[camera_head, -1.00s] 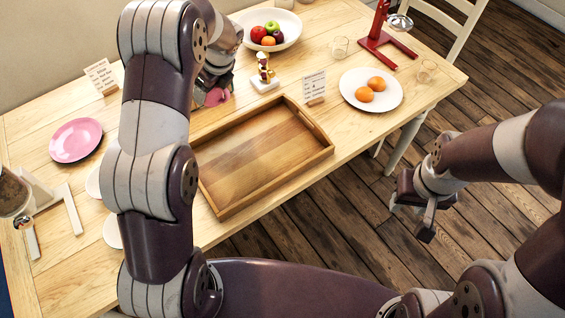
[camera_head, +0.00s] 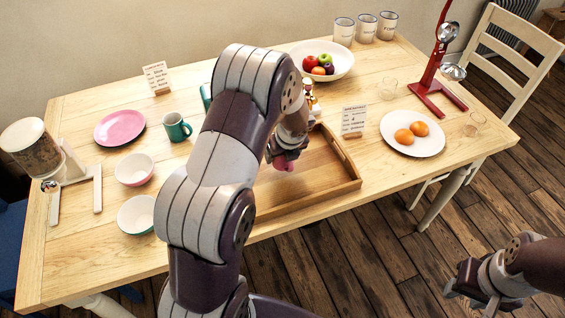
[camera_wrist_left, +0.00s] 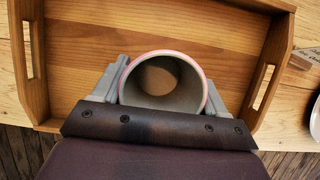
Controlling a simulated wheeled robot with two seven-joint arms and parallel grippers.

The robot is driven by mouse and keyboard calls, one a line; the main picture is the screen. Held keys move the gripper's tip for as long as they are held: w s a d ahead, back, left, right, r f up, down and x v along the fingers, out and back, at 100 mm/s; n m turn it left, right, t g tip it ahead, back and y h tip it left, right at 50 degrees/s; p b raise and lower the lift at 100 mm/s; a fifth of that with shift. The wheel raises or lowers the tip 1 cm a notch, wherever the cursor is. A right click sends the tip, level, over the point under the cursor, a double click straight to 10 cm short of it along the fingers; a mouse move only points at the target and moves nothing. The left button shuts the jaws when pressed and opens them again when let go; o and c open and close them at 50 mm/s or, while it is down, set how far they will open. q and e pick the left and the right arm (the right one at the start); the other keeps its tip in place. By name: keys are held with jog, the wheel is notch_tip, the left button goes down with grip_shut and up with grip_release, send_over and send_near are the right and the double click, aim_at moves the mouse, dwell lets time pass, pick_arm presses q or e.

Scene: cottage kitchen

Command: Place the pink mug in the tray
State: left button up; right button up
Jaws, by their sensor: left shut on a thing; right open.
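The pink mug (camera_head: 285,164) is partly hidden by my left gripper (camera_head: 283,153) in the head view. In the left wrist view, the mug (camera_wrist_left: 163,103) shows its round pink-edged rim and pale inside. My left gripper is shut on it, a finger on each side. The mug is over the wooden tray (camera_head: 325,184); I cannot tell whether it touches the tray floor. The left wrist view shows the tray's boards and handle slots (camera_wrist_left: 85,62) around it. My left arm hides the tray's left part in the head view. My right gripper (camera_head: 466,284) is open and empty, off the table at lower right.
A figurine (camera_head: 310,100) and a sign (camera_head: 354,120) stand at the tray's far side. A plate with oranges (camera_head: 430,146) is to the right. A teal mug (camera_head: 176,127), pink plate (camera_head: 119,128) and bowls (camera_head: 134,169) are left. The fruit bowl (camera_head: 338,56) is behind.

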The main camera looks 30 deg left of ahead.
aim_at(282, 162)
pick_arm(q)
jog(key=shift+a+f, duration=0.2)
jog(key=shift+f, duration=0.1)
notch_tip(282, 162, down, 3)
jog(key=shift+f+b, duration=0.1)
jog(key=shift+b, duration=0.75)
jog(key=shift+f, duration=0.25)
jog(key=shift+w, duration=0.1)
jog(key=shift+f, duration=0.15)
jog(key=o, duration=1.2)
